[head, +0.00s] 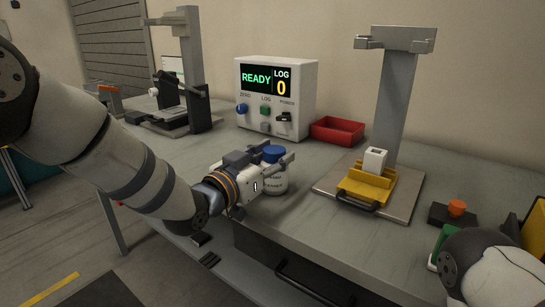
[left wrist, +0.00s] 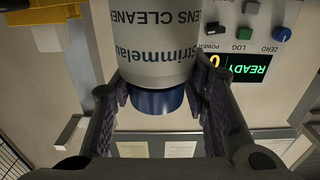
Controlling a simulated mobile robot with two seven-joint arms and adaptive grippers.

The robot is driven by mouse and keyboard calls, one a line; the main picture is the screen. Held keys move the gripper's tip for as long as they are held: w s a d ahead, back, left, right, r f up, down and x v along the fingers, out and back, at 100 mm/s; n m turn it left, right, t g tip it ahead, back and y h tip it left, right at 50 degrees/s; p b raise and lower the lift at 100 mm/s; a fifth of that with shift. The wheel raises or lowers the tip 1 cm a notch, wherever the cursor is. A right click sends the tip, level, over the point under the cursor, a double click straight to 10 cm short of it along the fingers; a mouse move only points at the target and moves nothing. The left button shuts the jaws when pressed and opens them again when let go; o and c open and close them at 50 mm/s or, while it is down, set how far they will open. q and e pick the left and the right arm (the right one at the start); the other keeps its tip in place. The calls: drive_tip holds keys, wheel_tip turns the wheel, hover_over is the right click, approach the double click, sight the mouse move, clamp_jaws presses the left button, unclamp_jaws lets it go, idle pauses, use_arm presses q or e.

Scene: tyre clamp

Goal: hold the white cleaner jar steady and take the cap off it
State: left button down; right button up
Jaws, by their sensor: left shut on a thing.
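The white cleaner jar (head: 275,182) is upright near the front edge of the table, with its blue cap (head: 273,153) on top. My left gripper (head: 274,163) reaches it from the left and is shut on the jar's upper part, just below the cap. In the left wrist view the picture is upside down: the jar (left wrist: 155,45) with its printed label lies between the two dark fingers, and the cap (left wrist: 156,101) points down. Whether the jar's base touches the table is hard to tell. My right gripper is not in view; only a pale arm link shows at the bottom right.
A control box (head: 275,97) reading READY and LOG 0 stands behind the jar. A red tray (head: 338,131) is right of it. A grey stand (head: 393,100) with a yellow fixture (head: 366,185) stands right. A black block with an orange knob (head: 456,208) is far right. Table between jar and fixture is clear.

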use_arm(q)
drive_tip(key=shift+r, duration=0.1)
drive_tip(key=c, duration=0.9)
unclamp_jaws()
